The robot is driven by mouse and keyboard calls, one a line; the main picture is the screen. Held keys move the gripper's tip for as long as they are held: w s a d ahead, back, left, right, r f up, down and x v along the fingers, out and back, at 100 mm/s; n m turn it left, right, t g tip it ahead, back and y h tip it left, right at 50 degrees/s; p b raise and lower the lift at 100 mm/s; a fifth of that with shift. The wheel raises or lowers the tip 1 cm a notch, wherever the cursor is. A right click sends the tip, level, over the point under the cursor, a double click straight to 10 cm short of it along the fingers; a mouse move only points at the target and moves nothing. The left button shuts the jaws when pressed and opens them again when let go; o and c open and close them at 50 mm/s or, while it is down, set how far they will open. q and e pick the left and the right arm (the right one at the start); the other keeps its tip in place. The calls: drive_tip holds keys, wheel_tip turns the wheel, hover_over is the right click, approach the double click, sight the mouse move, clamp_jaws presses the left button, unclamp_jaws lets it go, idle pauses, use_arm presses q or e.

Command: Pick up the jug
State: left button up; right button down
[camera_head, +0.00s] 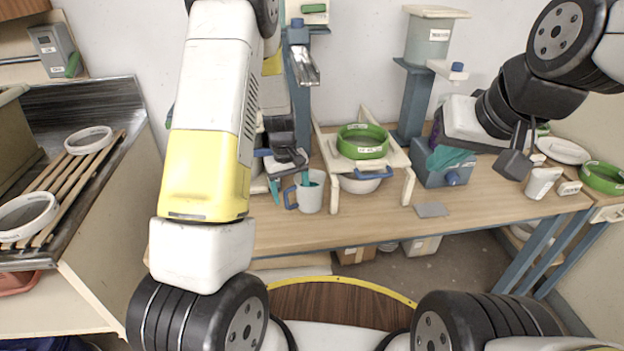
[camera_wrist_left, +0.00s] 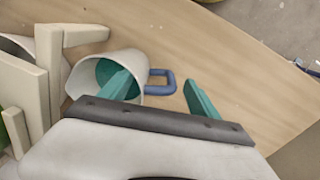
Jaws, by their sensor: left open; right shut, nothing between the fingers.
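The jug (camera_head: 311,198) is a white cup with a blue handle (camera_head: 291,197), standing upright on the wooden table. It also shows in the left wrist view (camera_wrist_left: 147,63), with teal inside its mouth. My left gripper (camera_head: 289,186) is open over the handle side. In the left wrist view, one teal finger is at the jug's mouth and the other is beyond the blue handle (camera_wrist_left: 157,87). I cannot tell how deep the first finger reaches. My right gripper (camera_head: 447,158) is shut and empty, at the blue-grey box to the right.
A wooden stand (camera_head: 402,158) holding a green-banded sieve (camera_head: 362,141) over a white bowl (camera_head: 361,184) is close right of the jug. The blue-grey box (camera_head: 428,178) stands farther right. A flat grey plate (camera_head: 432,210) lies near the front edge. Table left of the jug is clear.

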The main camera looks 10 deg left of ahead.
sight(294, 206)
use_arm(q)
drive_tip(key=f, duration=0.4)
drive_tip(key=shift+w+d, duration=0.15)
drive_tip(key=shift+d, duration=0.05)
clamp_jaws()
